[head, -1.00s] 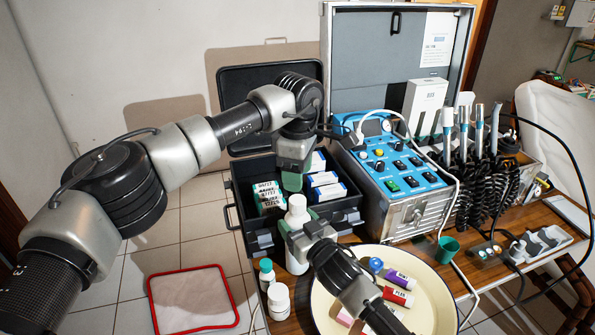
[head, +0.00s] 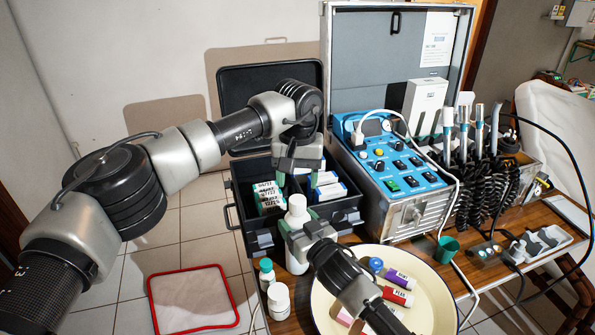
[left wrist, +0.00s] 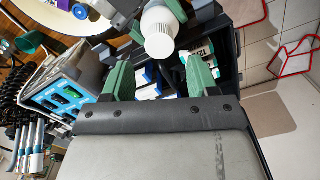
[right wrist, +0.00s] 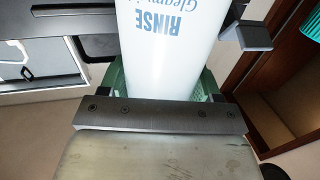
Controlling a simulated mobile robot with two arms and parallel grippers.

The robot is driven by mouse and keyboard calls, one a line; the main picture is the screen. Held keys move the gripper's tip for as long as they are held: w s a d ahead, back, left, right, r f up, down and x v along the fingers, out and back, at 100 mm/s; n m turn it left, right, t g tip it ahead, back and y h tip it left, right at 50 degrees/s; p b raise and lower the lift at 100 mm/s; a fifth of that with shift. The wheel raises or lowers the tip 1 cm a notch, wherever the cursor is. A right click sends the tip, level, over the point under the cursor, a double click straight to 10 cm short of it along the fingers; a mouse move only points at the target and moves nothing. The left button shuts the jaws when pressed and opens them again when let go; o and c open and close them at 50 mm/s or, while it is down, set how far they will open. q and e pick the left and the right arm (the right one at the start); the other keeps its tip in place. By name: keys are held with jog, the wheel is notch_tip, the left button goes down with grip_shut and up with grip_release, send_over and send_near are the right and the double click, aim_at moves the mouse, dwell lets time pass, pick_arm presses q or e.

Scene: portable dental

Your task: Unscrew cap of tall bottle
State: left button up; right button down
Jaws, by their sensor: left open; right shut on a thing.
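The tall white bottle (head: 294,243) stands upright at the left part of the table, with its white cap (head: 297,203) on top. Its printed side, reading RINSE, fills the right wrist view (right wrist: 170,45). My right gripper (head: 303,240) is shut around the bottle's body below the cap. My left gripper (head: 297,172) is open and empty, above and behind the cap. In the left wrist view, the ribbed cap (left wrist: 159,28) lies beyond the left gripper's green fingers (left wrist: 160,80), roughly centred between them and apart from them.
A black case (head: 262,236) with labelled boxes stands behind the bottle. Two small white bottles (head: 279,301) stand at the front left. A cream round tray (head: 440,310) with tubes lies right of the bottle. A blue control unit (head: 395,165) stands behind the tray.

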aim_at(298, 199)
pick_arm(q)
notch_tip(298, 199, down, 7)
jog(key=shift+r, duration=0.15)
jog(key=shift+c, duration=0.3)
